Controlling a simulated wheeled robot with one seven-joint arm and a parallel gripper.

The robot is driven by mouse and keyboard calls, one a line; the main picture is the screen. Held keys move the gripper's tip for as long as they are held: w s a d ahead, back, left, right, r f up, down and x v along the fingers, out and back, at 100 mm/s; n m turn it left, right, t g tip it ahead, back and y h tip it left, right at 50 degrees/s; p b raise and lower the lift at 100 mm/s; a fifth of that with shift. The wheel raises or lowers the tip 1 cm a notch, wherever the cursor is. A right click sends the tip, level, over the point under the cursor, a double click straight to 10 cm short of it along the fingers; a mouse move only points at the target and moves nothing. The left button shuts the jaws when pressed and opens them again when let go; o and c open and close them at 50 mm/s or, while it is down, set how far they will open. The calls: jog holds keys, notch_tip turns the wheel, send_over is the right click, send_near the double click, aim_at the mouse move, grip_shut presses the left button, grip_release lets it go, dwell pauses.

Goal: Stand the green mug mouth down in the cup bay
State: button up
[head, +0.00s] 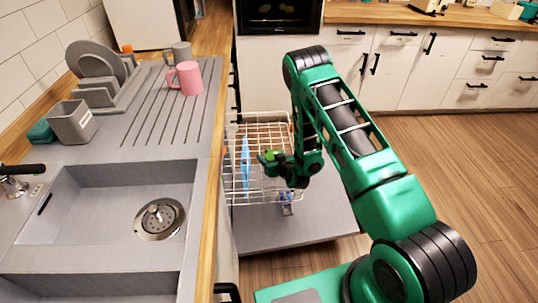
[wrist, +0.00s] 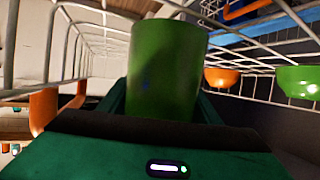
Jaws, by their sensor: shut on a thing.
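The green mug (wrist: 168,65) fills the middle of the wrist view, held between the dark green fingers of my gripper. Its side wall faces the camera; its mouth and handle cannot be made out. In the head view my gripper (head: 272,161) is over the white wire rack (head: 240,120), and only a small bit of green shows at its tip. The wires of the rack (wrist: 85,40) rise on both sides of the mug in the wrist view. I cannot tell which part of the rack is the cup bay, or whether the mug touches the wires.
A blue plate (head: 245,165) stands in the rack left of my gripper. In the wrist view an orange bowl (wrist: 221,77) and a green bowl (wrist: 298,79) are at the right. The counter holds a pink mug (head: 188,79), a grey mug (head: 179,53) and a sink (head: 110,215).

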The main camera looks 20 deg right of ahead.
jog(key=shift+f, duration=0.35)
dwell(0.5)
jog(key=o, duration=1.4)
jog(key=shift+c, duration=0.2)
